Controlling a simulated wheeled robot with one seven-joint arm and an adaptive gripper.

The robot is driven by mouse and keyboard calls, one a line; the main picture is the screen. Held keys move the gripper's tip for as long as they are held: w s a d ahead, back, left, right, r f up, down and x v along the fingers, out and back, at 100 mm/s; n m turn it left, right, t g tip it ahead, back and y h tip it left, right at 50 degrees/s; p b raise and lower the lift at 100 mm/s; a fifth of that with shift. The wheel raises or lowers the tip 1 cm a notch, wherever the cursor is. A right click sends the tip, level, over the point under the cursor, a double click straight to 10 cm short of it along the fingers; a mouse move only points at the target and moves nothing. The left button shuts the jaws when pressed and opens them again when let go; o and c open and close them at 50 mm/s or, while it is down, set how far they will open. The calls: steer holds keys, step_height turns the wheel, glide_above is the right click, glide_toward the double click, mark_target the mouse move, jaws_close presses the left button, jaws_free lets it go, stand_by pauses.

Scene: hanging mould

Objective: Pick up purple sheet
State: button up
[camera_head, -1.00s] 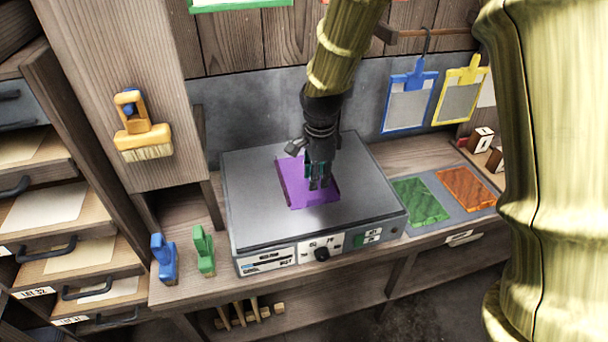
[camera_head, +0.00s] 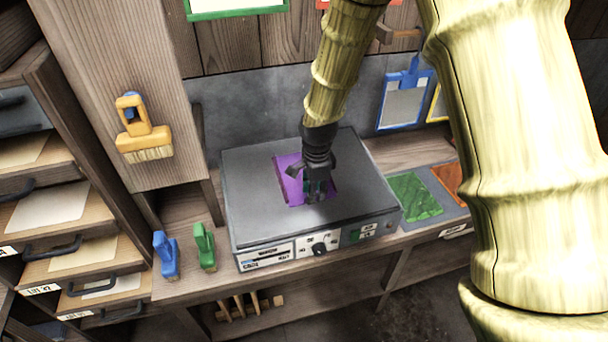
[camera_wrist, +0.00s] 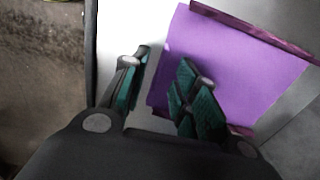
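The purple sheet (camera_head: 287,176) lies on the grey top of a box-shaped device (camera_head: 250,212), partly hidden behind my gripper. In the wrist view the sheet (camera_wrist: 245,65) fills the upper right, with darker purple strips along two opposite edges. My gripper (camera_head: 315,197) points down over the sheet's front right part. In the wrist view my gripper (camera_wrist: 165,85) is open, with a gap between its teal-padded fingers. One finger appears over the sheet and the other beyond its left edge. I cannot tell whether the fingertips touch the sheet or the device top.
Blue (camera_head: 166,257) and green (camera_head: 205,247) clamp-like objects stand left of the device. Green (camera_head: 415,197) and orange (camera_head: 448,180) sheets lie on a grey mat to its right. A yellow brush (camera_head: 143,130) hangs on the left cabinet. A blue frame (camera_head: 402,98) hangs at the back.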

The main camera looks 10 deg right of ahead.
steer(key=shift+w+f, duration=0.1)
steer(key=shift+f, duration=0.95)
jaws_close()
steer(key=shift+r, duration=0.15)
steer(key=shift+r, duration=0.5)
steer(key=shift+s+r+b, duration=0.2)
steer(key=shift+r+b, duration=0.3)
steer(key=shift+s+r+b, duration=0.15)
steer(key=shift+r+b, duration=0.3)
steer(key=shift+r, duration=0.05)
steer(key=s+a+r+b, duration=0.1)
steer(key=s+b, duration=0.3)
steer(key=s, duration=1.1)
steer(key=shift+a+r, duration=0.35)
steer(key=shift+a, duration=0.4)
